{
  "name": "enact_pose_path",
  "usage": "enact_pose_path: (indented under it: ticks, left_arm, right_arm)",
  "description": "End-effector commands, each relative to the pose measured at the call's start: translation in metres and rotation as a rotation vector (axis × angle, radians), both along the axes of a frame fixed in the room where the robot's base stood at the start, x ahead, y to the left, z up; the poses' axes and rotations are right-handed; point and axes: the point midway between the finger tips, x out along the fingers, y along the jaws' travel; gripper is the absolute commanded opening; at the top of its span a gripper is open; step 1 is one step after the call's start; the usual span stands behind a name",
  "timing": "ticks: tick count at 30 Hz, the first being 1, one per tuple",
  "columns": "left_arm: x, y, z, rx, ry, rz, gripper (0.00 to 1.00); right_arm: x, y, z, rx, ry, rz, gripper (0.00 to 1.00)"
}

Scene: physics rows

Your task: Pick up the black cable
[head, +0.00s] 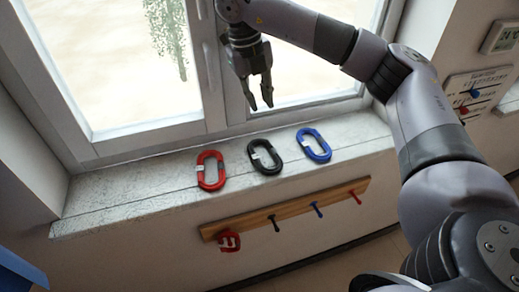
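A black cable (275,168), coiled into an oval loop with a light tag on it, lies on the window sill between a red loop and a blue one. My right gripper (260,106) points down above and behind the black cable, near the window frame. A gap shows between its fingers, and nothing is in them. It is apart from the cable. My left gripper is not in view.
A red coiled cable (222,171) and a blue one (323,145) lie on the stone sill (130,190). Below is a wooden peg rail (290,206) with coloured pegs and a red loop (229,241) hanging at its left. The window (130,60) stands behind. The left sill is clear.

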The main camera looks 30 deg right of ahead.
Motion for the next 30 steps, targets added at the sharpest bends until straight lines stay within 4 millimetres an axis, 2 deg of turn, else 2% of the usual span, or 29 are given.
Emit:
enact_pose_path:
  ticks: [3, 8, 15, 21, 27, 30]
  left_arm:
    - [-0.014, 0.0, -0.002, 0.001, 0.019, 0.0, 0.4]
    - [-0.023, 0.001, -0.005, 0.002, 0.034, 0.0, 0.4]
    - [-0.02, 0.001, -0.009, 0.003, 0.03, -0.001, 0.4]
    - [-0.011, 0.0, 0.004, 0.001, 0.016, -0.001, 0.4]
    - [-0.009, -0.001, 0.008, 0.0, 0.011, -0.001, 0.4]
    - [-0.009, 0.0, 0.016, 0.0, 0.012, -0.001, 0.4]
  right_arm:
    - [-0.001, -0.001, -0.008, 0.0, 0.004, 0.0, 0.2]
    - [-0.002, -0.006, -0.034, 0.001, 0.008, 0.0, 0.2]
    - [-0.004, -0.014, -0.075, 0.001, 0.006, 0.001, 0.2]
    - [-0.004, -0.021, -0.105, -0.001, 0.005, 0.0, 0.2]
    - [-0.005, -0.024, -0.12, 0.0, 0.003, 0.001, 0.2]
    - [-0.007, -0.027, -0.128, -0.001, 0.006, 0.001, 0.2]
